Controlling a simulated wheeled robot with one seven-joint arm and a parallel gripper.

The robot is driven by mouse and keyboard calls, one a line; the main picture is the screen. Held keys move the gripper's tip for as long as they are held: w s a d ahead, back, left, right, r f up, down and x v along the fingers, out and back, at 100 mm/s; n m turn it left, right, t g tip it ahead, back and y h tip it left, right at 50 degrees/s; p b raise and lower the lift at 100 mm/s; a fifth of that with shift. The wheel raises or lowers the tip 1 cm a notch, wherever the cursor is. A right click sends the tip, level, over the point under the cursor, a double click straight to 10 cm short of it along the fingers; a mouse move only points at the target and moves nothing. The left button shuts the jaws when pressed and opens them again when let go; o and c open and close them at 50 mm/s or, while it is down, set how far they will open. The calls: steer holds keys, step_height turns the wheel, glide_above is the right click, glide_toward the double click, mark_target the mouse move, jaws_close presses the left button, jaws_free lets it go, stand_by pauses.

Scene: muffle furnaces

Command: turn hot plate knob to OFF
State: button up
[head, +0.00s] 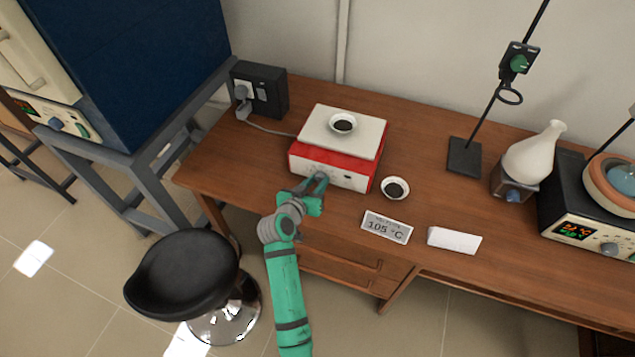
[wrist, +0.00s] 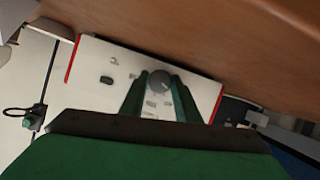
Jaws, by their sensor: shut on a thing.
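The hot plate (head: 365,134) is a red and white box with a pale top, standing on the wooden bench. Its white front panel (wrist: 112,92) fills the middle of the wrist view. The round grey knob (wrist: 159,79) sits on that panel, between the tips of my gripper (wrist: 163,84). In the head view my gripper (head: 314,184) is at the left part of the hot plate's front and hides the knob. The fingers are shut on the knob. The panel's small marks are too blurred to read.
A dish (head: 343,123) with dark contents sits on the hot plate, and another dish (head: 396,188) stands right of it. A 105 °C display (head: 387,227) and a white block (head: 454,240) lie near the front edge. A black stool (head: 183,270) stands left of my arm.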

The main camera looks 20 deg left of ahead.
steer(key=shift+n+h, duration=0.5)
steer(key=shift+n, duration=0.3)
steer(key=o, duration=1)
steer(key=shift+o, duration=0.2)
steer(key=shift+s+a, duration=0.1)
steer(key=shift+s, duration=0.05)
steer(key=v, duration=1)
steer(key=shift+s, duration=0.3)
steer(key=shift+a, duration=0.1)
